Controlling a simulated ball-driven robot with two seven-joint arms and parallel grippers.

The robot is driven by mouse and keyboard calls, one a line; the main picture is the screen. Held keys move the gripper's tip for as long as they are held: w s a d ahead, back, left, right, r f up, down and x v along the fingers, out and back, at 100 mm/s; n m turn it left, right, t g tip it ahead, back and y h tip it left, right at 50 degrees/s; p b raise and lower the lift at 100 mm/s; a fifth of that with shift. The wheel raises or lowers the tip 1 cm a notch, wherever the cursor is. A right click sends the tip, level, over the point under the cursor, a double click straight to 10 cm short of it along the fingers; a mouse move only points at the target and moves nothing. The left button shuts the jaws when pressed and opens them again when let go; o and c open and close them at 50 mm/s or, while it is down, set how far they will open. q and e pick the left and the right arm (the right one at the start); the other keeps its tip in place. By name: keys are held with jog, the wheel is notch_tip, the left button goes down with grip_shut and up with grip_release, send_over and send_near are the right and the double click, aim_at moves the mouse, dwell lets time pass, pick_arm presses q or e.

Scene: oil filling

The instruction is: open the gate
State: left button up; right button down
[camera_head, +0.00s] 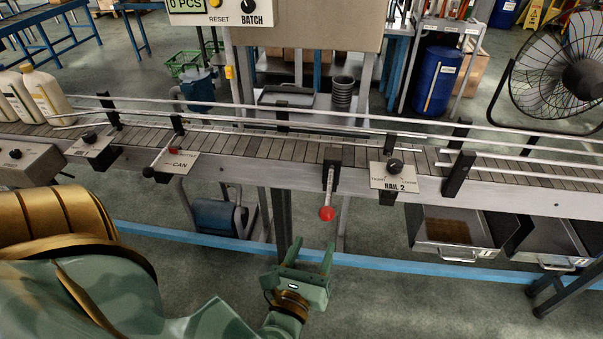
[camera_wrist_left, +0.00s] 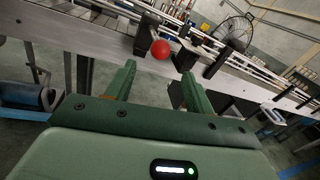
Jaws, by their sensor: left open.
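The gate on the conveyor has a lever with a red ball knob (camera_head: 326,213) that hangs down at the conveyor's front edge, below a black bracket (camera_head: 332,174). My left gripper (camera_head: 312,246) is below the knob and apart from it, with its two green fingers spread and nothing between them. In the left wrist view the red knob (camera_wrist_left: 161,49) shows beyond the open fingers (camera_wrist_left: 160,82), at about the middle between them. Another lever with a black knob (camera_head: 148,172) and a red part sits further left by a plate marked CAN. My right gripper is not in view.
The conveyor (camera_head: 250,146) runs across the view with metal guide rails. A RAIL 2 dial plate (camera_head: 393,176) is right of the red knob. White bottles (camera_head: 44,93) stand at the far left. Open drawers (camera_head: 452,232) hang below the conveyor at right. A blue bar (camera_head: 190,236) crosses below.

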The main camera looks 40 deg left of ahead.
pick_arm(q)
jog(key=v, duration=0.7)
jog(key=shift+b, duration=0.3)
jog(key=s+d+f+m+g+h, duration=0.15)
jog(key=f+m+h, duration=0.25)
jog(key=f+m, duration=0.85)
jog(key=s+d+f+m+g+h, duration=0.1)
jog(key=d+f+m+g+h, duration=0.25)
jog(key=f+m, duration=0.9)
jog(key=s+a+f+m+g, duration=0.2)
jog(key=s+f+m, duration=0.2)
jog(key=f+m, duration=0.2)
jog(key=s+a+f+m+g, duration=0.2)
jog(key=s+f+m+g, duration=0.1)
jog(key=s+f+m, duration=0.15)
jog(key=s+a+f+m+g, duration=0.2)
jog(key=s+f+m+g, duration=0.1)
jog(key=s, duration=0.4)
jog(key=s+a+f+m+g+y, duration=0.1)
jog(key=s+a+f+m+g, duration=0.2)
jog(key=s+f+m, duration=0.2)
jog(key=shift+s+a+f+m, duration=0.2)
jog(key=shift+s+a+m, duration=0.1)
jog(key=shift+s+m, duration=0.95)
jog(key=shift+w, duration=0.1)
